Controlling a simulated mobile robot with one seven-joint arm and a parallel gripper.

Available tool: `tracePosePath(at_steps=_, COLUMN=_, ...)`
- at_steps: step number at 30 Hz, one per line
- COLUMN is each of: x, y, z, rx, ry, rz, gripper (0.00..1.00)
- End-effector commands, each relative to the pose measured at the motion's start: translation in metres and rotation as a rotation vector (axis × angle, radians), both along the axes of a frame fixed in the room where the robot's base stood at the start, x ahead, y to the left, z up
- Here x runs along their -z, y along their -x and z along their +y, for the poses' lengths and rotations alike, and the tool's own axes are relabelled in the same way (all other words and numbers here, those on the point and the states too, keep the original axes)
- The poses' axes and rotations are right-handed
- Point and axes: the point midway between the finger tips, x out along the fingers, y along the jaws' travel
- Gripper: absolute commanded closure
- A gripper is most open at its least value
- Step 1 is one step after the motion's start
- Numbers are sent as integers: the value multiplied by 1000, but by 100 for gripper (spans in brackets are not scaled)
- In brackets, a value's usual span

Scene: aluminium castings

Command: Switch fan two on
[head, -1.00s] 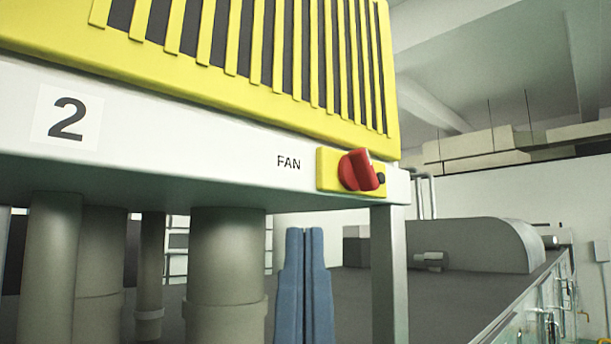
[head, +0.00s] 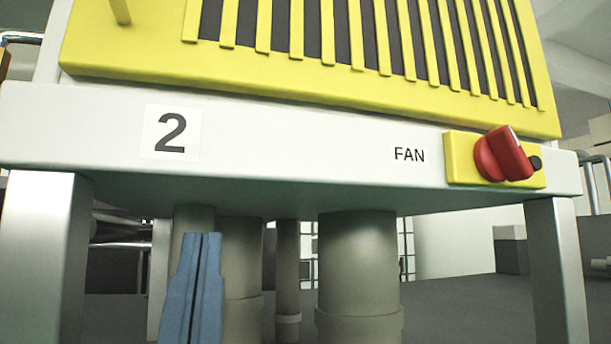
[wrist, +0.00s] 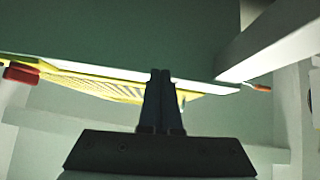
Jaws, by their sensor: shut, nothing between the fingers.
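The fan switch is a red rotary knob (head: 503,155) on a yellow plate (head: 462,158), right of the printed word FAN. The knob's grip ridge is tilted, and a small black dot sits on the plate to its right. A label "2" (head: 171,133) marks the same white panel. My gripper (head: 206,240) has blue fingers pressed together and empty, below the panel and well left of the knob. In the wrist view my gripper (wrist: 160,75) points toward the yellow housing's edge, and a red part (wrist: 20,74), probably the knob, shows at the far left.
The yellow slatted housing (head: 320,75) sits above the white panel (head: 290,150). Metal legs stand left (head: 42,255) and right (head: 557,265). Thick grey pipes (head: 357,265) run below the panel, behind my gripper. Space in front of the panel looks free.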

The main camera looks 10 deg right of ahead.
Motion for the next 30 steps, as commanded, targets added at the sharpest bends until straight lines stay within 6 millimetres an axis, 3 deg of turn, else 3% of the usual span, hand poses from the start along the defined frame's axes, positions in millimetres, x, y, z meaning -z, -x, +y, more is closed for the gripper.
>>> tracePosePath(at_steps=10, x=0, y=0, z=0, rx=-1, ry=0, rz=1, gripper=100)
tracePosePath(at_steps=14, x=2, y=-10, z=-4, rx=5, ry=-34, rz=23, gripper=100)
tracePosePath(at_steps=17, x=5, y=-28, z=-15, rx=24, ry=-113, rz=64, gripper=100)
tracePosePath(at_steps=21, x=13, y=-60, z=-43, rx=86, ry=-313, rz=116, gripper=100)
tracePosePath(at_steps=24, x=16, y=-74, z=-66, rx=148, ry=-483, rz=105, gripper=100)
tracePosePath(at_steps=30, x=11, y=-68, z=-102, rx=272, ry=-795, rz=-77, gripper=100)
